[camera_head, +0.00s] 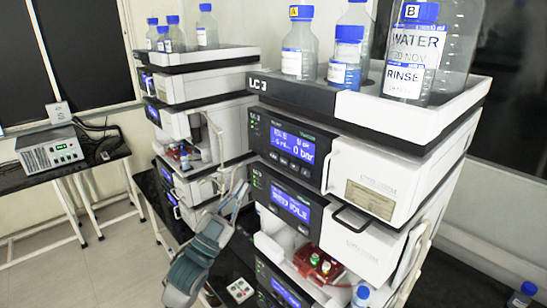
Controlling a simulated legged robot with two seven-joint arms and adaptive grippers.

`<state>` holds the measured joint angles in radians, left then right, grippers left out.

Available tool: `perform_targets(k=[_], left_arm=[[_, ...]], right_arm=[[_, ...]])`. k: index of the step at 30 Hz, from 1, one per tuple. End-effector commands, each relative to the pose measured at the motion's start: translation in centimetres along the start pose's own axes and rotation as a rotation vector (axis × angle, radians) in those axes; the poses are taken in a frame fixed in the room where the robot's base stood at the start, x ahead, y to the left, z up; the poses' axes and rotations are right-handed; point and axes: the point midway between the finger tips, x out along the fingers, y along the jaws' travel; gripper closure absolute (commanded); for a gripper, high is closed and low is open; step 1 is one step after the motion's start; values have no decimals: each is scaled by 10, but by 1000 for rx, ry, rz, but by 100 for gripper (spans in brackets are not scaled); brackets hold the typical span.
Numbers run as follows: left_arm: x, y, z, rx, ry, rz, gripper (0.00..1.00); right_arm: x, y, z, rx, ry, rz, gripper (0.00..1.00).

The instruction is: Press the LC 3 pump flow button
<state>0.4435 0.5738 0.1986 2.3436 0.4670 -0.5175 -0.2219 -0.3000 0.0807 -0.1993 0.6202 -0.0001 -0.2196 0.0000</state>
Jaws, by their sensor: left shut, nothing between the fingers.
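The LC 3 stack (330,115) stands right of centre, with "LC-3" on its top tray's front edge. My left gripper (242,188) is shut and empty. It points up and to the right, left of the stack's front and lower than the button row, apart from the buttons. My right gripper is out of view.
A lower module shows a second blue display (290,206). Bottles, including a water bottle (414,50), stand on the top tray. Another stack (195,100) is behind to the left. A grey box (50,147) sits on a side table. A red vial tray (318,262) is lower down.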

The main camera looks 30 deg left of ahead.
Motion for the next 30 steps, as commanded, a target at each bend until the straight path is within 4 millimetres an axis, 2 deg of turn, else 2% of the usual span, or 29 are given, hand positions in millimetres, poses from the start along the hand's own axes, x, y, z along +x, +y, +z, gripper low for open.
perform_targets(k=[3, 9, 22, 30], left_arm=[[6, -18, -27, 23, 80, -28, 100], [8, -29, -45, 37, 134, -46, 100], [11, -28, -44, 35, 135, -46, 100], [36, -14, -31, 33, 135, -46, 100]], right_arm=[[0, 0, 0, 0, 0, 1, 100], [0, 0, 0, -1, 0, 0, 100], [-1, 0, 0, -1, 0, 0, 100], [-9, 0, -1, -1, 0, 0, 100]])
